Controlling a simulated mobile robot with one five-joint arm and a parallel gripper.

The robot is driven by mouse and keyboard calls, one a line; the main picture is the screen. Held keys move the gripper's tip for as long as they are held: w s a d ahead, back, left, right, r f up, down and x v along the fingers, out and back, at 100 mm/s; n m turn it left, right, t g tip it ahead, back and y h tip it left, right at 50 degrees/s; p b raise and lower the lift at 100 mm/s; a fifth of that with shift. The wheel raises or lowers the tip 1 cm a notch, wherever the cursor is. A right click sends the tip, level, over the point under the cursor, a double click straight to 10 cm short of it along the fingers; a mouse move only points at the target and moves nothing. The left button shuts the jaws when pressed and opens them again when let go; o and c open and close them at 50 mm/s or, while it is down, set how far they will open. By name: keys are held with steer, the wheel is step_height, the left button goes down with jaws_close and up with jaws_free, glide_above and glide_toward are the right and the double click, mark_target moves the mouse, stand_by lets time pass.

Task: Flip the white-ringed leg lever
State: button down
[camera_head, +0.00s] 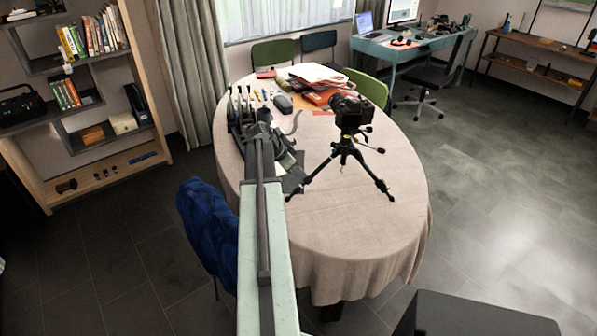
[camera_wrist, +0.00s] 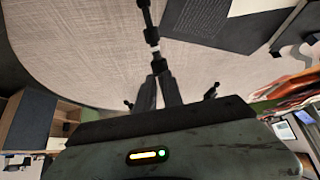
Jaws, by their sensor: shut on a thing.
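The black tripod (camera_head: 345,150) stands upright on the table with its legs spread and a dark camera (camera_head: 352,110) on top. In the wrist view a dark tripod leg (camera_wrist: 148,22) comes down from the top edge to a pale white ring (camera_wrist: 153,46). Just below the ring is a small dark part, the white-ringed leg lever (camera_wrist: 158,63). My gripper (camera_wrist: 158,76) has its two dark fingers converging there and shut on it. The fingertips largely hide the lever, so its angle cannot be told. In the head view the gripper is hard to separate from dark things by the tripod.
The round table (camera_head: 350,235) has a beige cloth, bare at the front and right. Papers and folders (camera_head: 312,76) lie at the back, with small tools to their left. A blue-draped chair (camera_head: 207,225) stands at the left, a green chair (camera_head: 368,87) behind.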

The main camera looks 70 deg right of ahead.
steer(key=shift+s+d+r, duration=0.3)
stand_by(0.6)
steer(key=c, duration=1.6)
jaws_free()
steer(key=shift+w+p, duration=0.1)
steer(key=shift+p, duration=0.25)
steer(key=shift+p+v, duration=2.35)
steer(key=shift+v, duration=0.6)
